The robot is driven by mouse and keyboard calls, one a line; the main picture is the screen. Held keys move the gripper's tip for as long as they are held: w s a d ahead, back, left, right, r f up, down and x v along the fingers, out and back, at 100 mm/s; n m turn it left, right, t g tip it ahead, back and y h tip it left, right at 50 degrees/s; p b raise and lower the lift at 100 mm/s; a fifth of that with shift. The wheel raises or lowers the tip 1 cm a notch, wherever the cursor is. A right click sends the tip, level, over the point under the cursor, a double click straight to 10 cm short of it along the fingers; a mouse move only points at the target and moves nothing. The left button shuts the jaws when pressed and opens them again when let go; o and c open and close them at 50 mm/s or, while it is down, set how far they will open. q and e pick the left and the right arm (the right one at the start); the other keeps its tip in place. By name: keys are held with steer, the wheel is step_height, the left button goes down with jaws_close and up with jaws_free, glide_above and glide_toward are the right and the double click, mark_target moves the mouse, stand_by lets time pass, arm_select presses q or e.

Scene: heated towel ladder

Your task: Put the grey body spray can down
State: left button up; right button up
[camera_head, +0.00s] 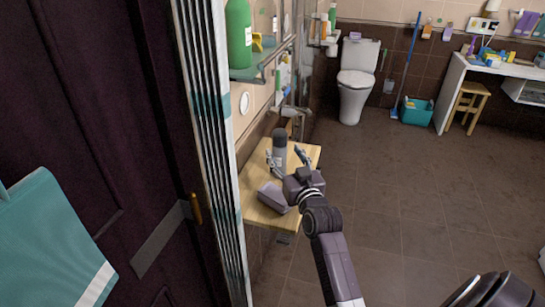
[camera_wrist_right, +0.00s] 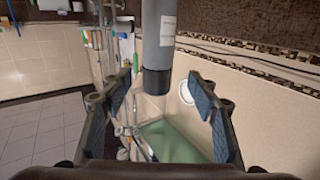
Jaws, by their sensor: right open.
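The grey body spray can (camera_head: 280,150) stands upright on the light wooden shelf top (camera_head: 254,208) in the head view, dark cap up. It also shows in the right wrist view (camera_wrist_right: 158,38), where the picture looks upside down and the dark cap points down. My right gripper (camera_head: 286,160) is open, with its fingers spread to either side of the can. In the right wrist view, a gap shows between the can and each finger of the gripper (camera_wrist_right: 160,105). The can's base is partly hidden by the gripper in the head view. My left gripper is not in view.
A glass shelf (camera_head: 262,70) with a green bottle (camera_head: 239,34) is above. A dark door (camera_head: 110,150) and a ribbed post (camera_head: 208,150) stand left. Open floor (camera_head: 420,200) lies right.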

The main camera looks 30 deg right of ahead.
mark_target(283, 146)
steer(key=x, duration=0.3)
steer(key=shift+d+r+p, duration=0.1)
steer(key=shift+d+p, duration=0.2)
steer(key=shift+p, duration=0.05)
steer(key=shift+x, duration=1.6)
steer(key=shift+a, duration=0.1)
steer(key=shift+c, duration=0.5)
steer(key=c, duration=1.3)
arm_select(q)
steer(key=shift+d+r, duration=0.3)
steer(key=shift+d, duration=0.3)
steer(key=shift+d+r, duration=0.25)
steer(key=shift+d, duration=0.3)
arm_select(e)
jaws_close()
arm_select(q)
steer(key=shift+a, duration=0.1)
